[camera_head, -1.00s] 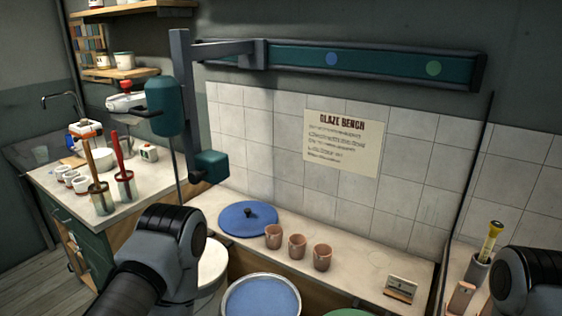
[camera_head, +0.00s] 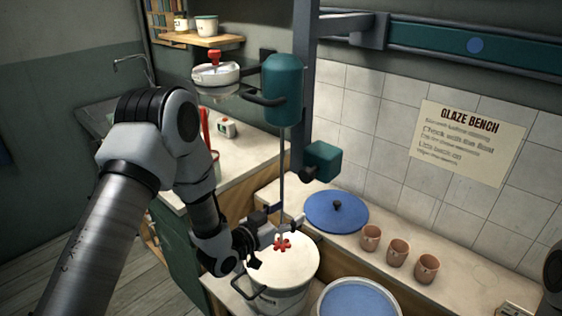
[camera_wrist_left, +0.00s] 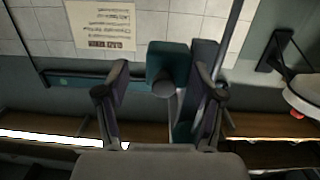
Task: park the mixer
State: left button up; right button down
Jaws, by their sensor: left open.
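The mixer has a teal motor (camera_head: 282,90) on a grey arm at the left of the wall rail. Its thin shaft (camera_head: 282,185) runs down to a red paddle (camera_head: 282,244), which shows over the white contents of a bucket (camera_head: 283,291). A teal block (camera_head: 322,160) with a dark round knob (camera_head: 308,174) is on the mixer's upright; the block also shows in the left wrist view (camera_wrist_left: 168,60). My left gripper (camera_head: 285,222) is open and empty, low beside the shaft. In the left wrist view its fingers (camera_wrist_left: 163,82) frame the knob, seemingly at a distance.
The teal rail (camera_head: 440,50) has a blue dot to the right of the mixer. A blue-filled bucket (camera_head: 357,302), a blue lid (camera_head: 336,211) and three clay cups (camera_head: 398,252) are at the right. A shelf (camera_head: 205,40) and counter stand behind my left arm.

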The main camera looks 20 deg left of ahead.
aim_at(302, 177)
pick_arm(q)
jog(key=shift+t, duration=0.6)
jog(key=w+r, duration=0.1)
jog(key=r, duration=0.1)
jog(key=w+d+r+p, duration=0.1)
jog(key=r, duration=0.1)
jog(key=w+r+p, duration=0.1)
jog(key=w+r, duration=0.1)
jog(key=r, duration=0.1)
jog(key=shift+d+r, duration=0.1)
jog(key=shift+d, duration=0.1)
jog(key=w, duration=0.2)
jog(key=w+f+p, duration=0.1)
jog(key=w, duration=0.1)
jog(key=shift+w, duration=0.3)
jog(key=shift+w+d, duration=0.1)
jog(key=shift+d, duration=0.05)
jog(key=shift+d+r, duration=0.15)
jog(key=shift+d, duration=0.15)
jog(key=shift+a, duration=0.2)
grip_shut()
pick_arm(e)
notch_tip(302, 177, up, 3)
jog(key=shift+d+r, duration=0.1)
jog(key=shift+r, duration=0.1)
